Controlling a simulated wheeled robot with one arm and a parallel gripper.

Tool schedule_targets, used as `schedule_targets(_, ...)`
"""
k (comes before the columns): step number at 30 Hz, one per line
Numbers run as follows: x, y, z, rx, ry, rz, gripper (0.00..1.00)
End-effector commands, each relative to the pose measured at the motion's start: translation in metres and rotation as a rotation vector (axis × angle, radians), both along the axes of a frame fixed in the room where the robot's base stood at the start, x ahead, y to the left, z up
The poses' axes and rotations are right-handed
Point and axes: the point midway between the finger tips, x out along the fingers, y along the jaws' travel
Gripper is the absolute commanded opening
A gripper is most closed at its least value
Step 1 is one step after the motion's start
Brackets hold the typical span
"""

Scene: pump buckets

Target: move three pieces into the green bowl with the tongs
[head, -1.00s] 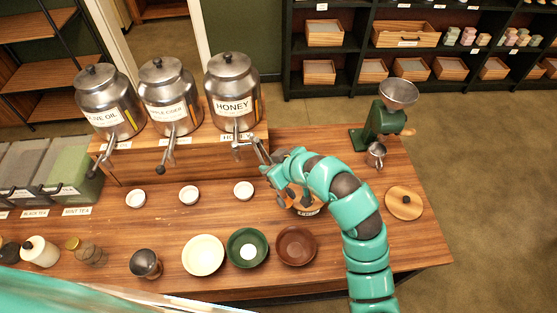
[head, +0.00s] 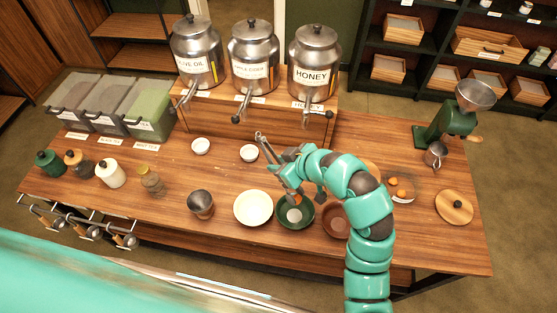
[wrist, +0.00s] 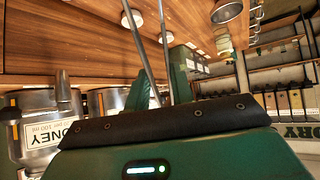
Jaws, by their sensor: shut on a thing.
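The green bowl (head: 297,222) stands on the counter between a cream bowl and a brown bowl. A pale round patch shows inside it; I cannot tell whether it is a piece. My gripper (head: 284,168) is above the counter, behind the green bowl, shut on the metal tongs (head: 263,146). In the wrist view the tongs (wrist: 146,50) show as two thin rods pointing away from me. No piece is visible between their arms. Orange pieces (head: 403,182) show in a container right of my arm, partly hidden by it.
The cream bowl (head: 253,208) and the brown bowl (head: 335,222) flank the green bowl. White cups (head: 249,153) stand behind, below the honey dispenser (head: 314,62). A dark cup (head: 201,203) is at left. A green grinder (head: 446,118) and round lid (head: 454,207) are at right.

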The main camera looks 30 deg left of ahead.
Motion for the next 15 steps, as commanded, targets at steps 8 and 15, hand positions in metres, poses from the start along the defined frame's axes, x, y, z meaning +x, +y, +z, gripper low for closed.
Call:
schedule_targets(8, -0.0001, 0.0002, 0.0001, 0.001, 0.000, 0.000, 0.00)
schedule_targets(15, -0.0002, 0.0005, -0.0076, 0.000, 0.001, 0.001, 0.00)
